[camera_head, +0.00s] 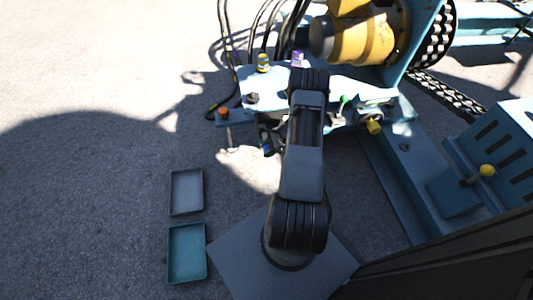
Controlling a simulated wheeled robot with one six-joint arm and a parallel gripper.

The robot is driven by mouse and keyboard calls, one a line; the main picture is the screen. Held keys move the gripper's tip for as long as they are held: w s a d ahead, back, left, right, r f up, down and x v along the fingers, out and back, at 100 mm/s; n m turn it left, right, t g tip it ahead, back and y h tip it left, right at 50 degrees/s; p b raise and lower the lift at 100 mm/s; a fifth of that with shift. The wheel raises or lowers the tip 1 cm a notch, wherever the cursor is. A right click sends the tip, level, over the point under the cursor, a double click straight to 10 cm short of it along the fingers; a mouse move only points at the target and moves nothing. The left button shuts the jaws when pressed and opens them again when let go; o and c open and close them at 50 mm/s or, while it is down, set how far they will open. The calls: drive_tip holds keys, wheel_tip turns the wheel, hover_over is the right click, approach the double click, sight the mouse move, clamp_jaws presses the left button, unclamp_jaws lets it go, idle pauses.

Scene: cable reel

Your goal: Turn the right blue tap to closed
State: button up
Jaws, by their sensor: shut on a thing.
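My dark arm reaches up the middle of the head view to the light-blue valve panel (232,116) of the reel machine. Its far end folds down behind its own links, so my gripper and whatever it holds are hidden. I cannot make out the right blue tap or its handle angle; that part of the panel is covered by my arm. A small dark fitting with blue and green parts (267,147) shows at the panel's front edge, just left of my arm. A green-knobbed lever (343,100) stands just right of my arm.
An orange knob (222,112), a yellow-banded fitting (263,62), a purple fitting (297,57) and a yellow knob (374,127) surround the arm. Black hoses rise behind. A grey tray (186,171) and teal tray (170,256) lie left. A yellow-knobbed lever (487,170) stands right.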

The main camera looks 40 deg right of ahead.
drive_tip(key=shift+t+y, duration=0.3)
drive_tip(key=shift+y, duration=0.1)
drive_tip(key=o, duration=0.6)
drive_tip(key=shift+o, duration=0.2)
drive_tip(key=shift+d, duration=0.1)
drive_tip(key=p+v, duration=0.3)
drive_tip(key=v, duration=1)
drive_tip(key=shift+d+r, duration=0.25)
drive_tip(key=shift+r, duration=0.05)
